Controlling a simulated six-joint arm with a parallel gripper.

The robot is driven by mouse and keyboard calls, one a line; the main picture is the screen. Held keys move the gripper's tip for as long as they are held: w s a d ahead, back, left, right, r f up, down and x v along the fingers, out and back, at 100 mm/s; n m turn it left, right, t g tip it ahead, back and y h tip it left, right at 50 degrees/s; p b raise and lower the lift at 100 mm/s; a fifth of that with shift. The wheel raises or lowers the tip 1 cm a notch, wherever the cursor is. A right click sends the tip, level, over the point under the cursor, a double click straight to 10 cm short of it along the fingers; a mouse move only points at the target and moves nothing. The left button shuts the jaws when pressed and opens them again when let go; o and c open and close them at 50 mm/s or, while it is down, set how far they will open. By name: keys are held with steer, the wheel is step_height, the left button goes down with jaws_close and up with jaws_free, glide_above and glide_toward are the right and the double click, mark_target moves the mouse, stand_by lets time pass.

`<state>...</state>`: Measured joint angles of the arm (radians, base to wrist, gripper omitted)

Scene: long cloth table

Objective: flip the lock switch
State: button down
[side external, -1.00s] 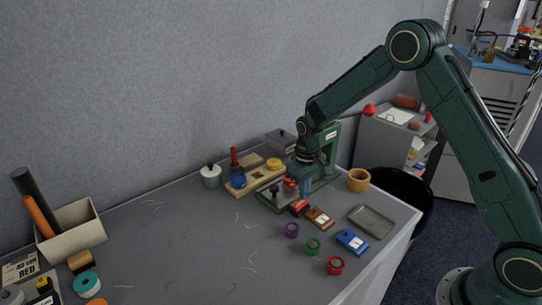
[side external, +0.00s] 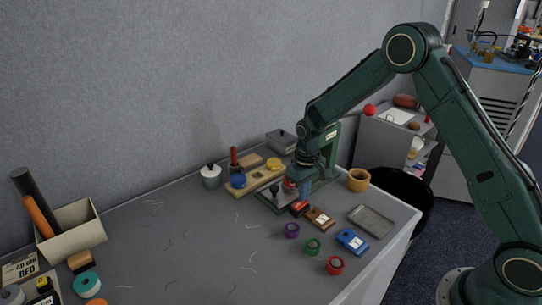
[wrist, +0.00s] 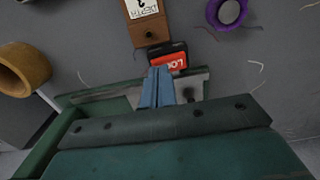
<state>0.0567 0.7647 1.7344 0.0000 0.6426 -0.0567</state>
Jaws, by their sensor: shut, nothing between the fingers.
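The lock switch (side external: 299,209) is a small black block with a red face, at the front of the green machine's base plate. In the wrist view the red face (wrist: 168,62) shows part of a white label reading "LO". My gripper (wrist: 155,72) has its blue fingers together with nothing between them. The fingertips are just beside the left end of the red face; I cannot tell whether they touch it. In the side view my gripper (side external: 304,192) points down just above and behind the switch. The green machine (side external: 330,150) stands partly behind my wrist.
A brown block labelled "DEPTH" (wrist: 147,22) lies next to the switch. A blue block (side external: 352,241), a grey tray (side external: 371,222) and purple, green and red rings (side external: 335,265) lie in front. A wooden cup (side external: 358,180) stands to the right. The table's left middle is mostly clear.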

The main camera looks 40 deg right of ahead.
steer(key=shift+f, duration=0.45)
stand_by(0.4)
steer(key=shift+r, duration=3.5)
